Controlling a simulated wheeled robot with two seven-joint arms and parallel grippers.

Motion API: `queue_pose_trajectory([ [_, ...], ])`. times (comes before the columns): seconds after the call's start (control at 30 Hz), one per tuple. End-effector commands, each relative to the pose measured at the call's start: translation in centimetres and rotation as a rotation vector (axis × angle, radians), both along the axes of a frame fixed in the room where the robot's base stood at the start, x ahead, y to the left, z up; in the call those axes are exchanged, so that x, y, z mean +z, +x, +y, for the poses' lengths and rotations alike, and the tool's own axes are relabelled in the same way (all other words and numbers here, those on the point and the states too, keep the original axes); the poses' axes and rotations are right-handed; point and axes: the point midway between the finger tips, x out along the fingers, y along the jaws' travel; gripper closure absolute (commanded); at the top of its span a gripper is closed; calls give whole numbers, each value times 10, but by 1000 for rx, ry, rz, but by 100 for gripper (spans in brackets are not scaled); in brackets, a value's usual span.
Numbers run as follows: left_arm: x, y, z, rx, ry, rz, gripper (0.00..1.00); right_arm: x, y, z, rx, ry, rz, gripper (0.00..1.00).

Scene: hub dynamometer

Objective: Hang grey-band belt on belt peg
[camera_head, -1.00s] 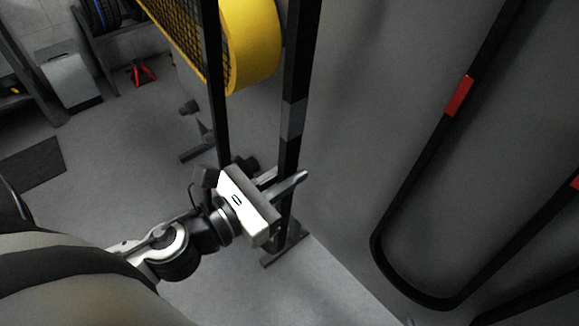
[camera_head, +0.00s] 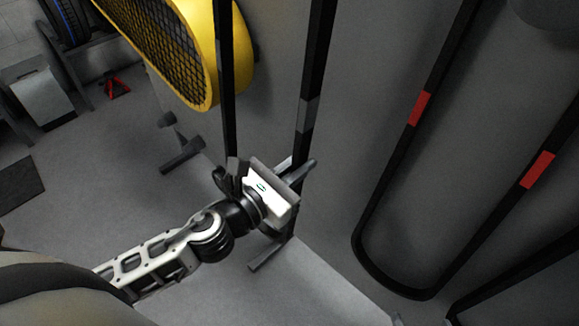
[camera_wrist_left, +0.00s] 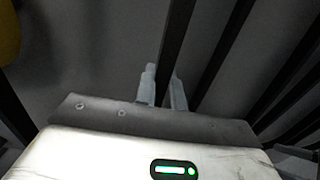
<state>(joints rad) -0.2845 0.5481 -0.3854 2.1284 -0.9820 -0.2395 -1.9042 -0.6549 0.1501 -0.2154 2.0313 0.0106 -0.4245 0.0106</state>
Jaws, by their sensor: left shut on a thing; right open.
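The grey-band belt is a long black strap; its grey band (camera_head: 308,115) shows on the right strand in the head view. The other strand (camera_head: 228,100) hangs to its left. My left gripper (camera_head: 300,168) is shut on the belt below the grey band. In the left wrist view a black strand (camera_wrist_left: 177,45) runs between the two pale fingertips (camera_wrist_left: 163,88) of this gripper. The belt's top is out of frame, and its lower part is partly hidden behind the gripper. I cannot make out the belt peg in either view. My right gripper is not in view.
A black belt with red bands (camera_head: 420,108) hangs along the grey wall at right, its loop low down. A yellow fan (camera_head: 205,50) stands behind the grey-band belt. A grey box (camera_head: 40,95) and dark mat (camera_head: 15,188) are at left. Open floor (camera_head: 130,180) lies between.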

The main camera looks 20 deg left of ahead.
Motion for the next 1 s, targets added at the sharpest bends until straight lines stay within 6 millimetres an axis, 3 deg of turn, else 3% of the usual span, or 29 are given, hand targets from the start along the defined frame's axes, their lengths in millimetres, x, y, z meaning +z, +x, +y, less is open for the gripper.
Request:
queue_pose_trajectory([
  [1.0,1,78,-28,0,1,-5,100,3,-3,-3,-10,-5,14,23],
])
